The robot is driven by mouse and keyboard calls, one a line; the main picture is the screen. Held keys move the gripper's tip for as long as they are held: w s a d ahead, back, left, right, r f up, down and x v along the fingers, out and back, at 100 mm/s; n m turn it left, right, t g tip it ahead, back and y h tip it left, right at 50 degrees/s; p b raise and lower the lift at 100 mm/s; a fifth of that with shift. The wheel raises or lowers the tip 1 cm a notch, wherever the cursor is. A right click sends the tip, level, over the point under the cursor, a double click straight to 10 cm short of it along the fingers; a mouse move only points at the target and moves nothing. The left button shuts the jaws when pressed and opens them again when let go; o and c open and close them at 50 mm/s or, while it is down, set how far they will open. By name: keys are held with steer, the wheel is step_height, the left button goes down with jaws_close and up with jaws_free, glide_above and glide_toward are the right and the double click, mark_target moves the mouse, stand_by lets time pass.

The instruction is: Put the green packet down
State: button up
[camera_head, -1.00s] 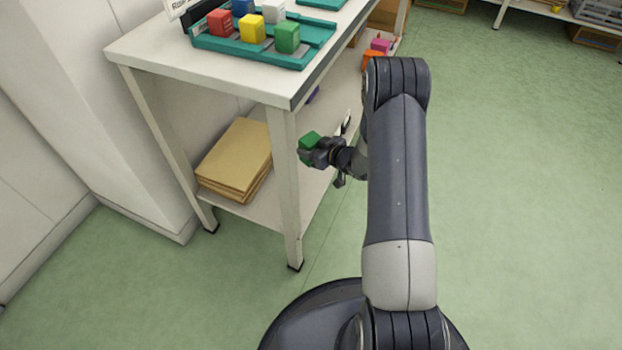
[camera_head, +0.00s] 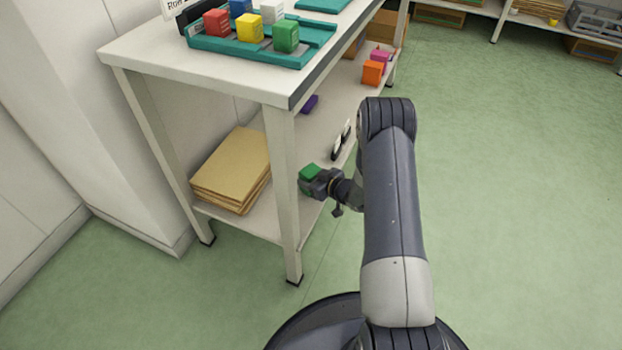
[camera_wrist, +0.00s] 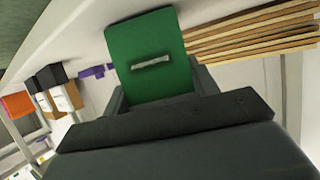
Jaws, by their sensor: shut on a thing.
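The green packet (camera_head: 310,173) is in my gripper (camera_head: 314,183), at the lower shelf (camera_head: 262,214) of the white table, just right of the front leg in the head view. In the wrist view the green packet (camera_wrist: 148,58) stands out between the fingers of my gripper (camera_wrist: 155,95), with a pale bar on its face. The gripper is shut on it. The packet appears low over the shelf; I cannot tell whether it touches the surface.
A stack of tan envelopes (camera_head: 234,168) lies left of the table leg (camera_head: 285,195). Behind the gripper are black-and-white items (camera_head: 342,140), a purple item (camera_head: 309,104) and an orange box (camera_head: 373,72). A teal tray (camera_head: 312,58) with several coloured boxes is on the tabletop.

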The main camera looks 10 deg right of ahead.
steer(key=shift+f, duration=0.15)
steer(key=o, duration=1)
steer(key=shift+r, duration=0.3)
steer(key=p+v, duration=0.4)
steer(key=v, duration=0.8)
